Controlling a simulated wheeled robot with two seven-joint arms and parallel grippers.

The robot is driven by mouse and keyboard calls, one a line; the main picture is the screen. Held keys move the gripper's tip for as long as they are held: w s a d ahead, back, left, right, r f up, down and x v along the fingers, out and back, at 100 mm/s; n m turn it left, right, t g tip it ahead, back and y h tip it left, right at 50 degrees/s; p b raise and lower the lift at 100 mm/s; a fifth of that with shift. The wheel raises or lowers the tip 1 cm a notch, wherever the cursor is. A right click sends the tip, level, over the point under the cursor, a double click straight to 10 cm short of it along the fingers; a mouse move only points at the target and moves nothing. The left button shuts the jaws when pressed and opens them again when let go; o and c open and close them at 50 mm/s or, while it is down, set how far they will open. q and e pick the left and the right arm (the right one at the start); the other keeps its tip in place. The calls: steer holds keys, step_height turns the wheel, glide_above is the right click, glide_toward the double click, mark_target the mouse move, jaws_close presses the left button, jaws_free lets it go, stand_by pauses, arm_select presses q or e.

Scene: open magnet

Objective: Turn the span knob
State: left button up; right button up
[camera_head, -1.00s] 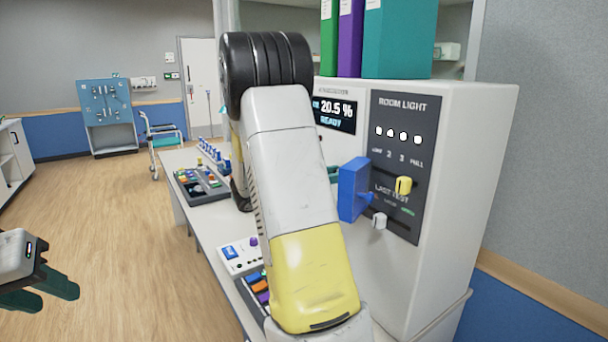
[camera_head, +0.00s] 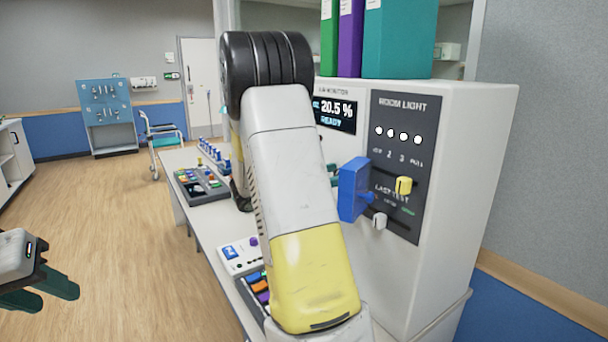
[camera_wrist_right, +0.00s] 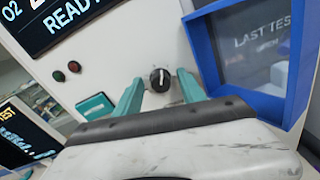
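A small round black knob with a white pointer mark (camera_wrist_right: 160,79) sits on the white panel of the monitor; no label on it can be read, so I cannot confirm it is the span knob. My right gripper (camera_wrist_right: 161,85) has its two teal fingers apart, one on each side of the knob, with a visible gap around it. In the head view my right arm hides the knob. The monitor screen (camera_head: 335,115) reads 20.5 % READY. My left gripper (camera_head: 42,293) is open and empty at the far left, over the floor.
A blue frame (camera_head: 352,188) stands out from the panel just right of the right gripper. A yellow knob (camera_head: 404,186) and a white knob (camera_head: 379,221) are beyond it. Red and green buttons (camera_wrist_right: 66,71) are left of the black knob. Binders (camera_head: 400,40) stand on top.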

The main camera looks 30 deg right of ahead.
steer(key=a, duration=0.7)
steer(key=shift+s+a, duration=0.2)
steer(key=shift+a, duration=0.2)
steer(key=shift+a, duration=0.1)
